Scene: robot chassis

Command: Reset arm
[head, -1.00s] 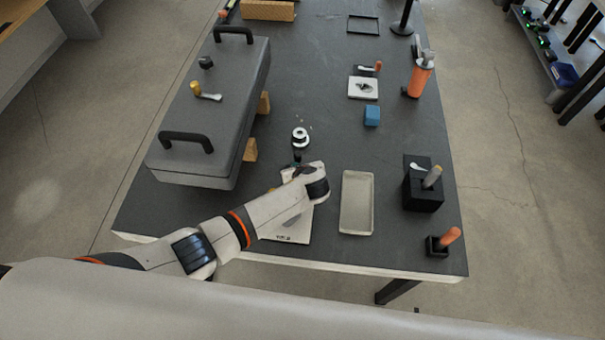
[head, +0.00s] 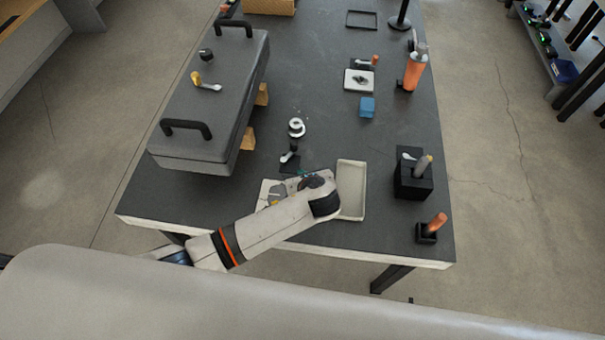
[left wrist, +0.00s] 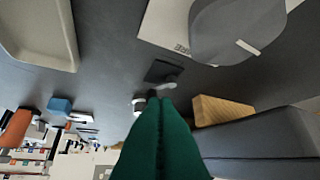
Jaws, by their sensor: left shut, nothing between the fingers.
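My left arm reaches in from the lower left of the head view. My left gripper (head: 301,173) is over the near part of the dark table, mostly hidden behind its own wrist. In the left wrist view its green fingers (left wrist: 155,103) lie together, shut and empty. A white sheet (head: 268,190) lies partly under the arm. A shallow pale tray (head: 352,177) stands just right of the wrist, its left edge partly covered in the picture. My right gripper is not in view.
A long grey case (head: 213,110) with black handles fills the table's left side, on wooden blocks (head: 248,138). A small white ring-shaped part (head: 296,128), a blue block (head: 367,107), an orange bottle (head: 414,70) and a black holder (head: 413,180) stand around. The table's centre is mostly clear.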

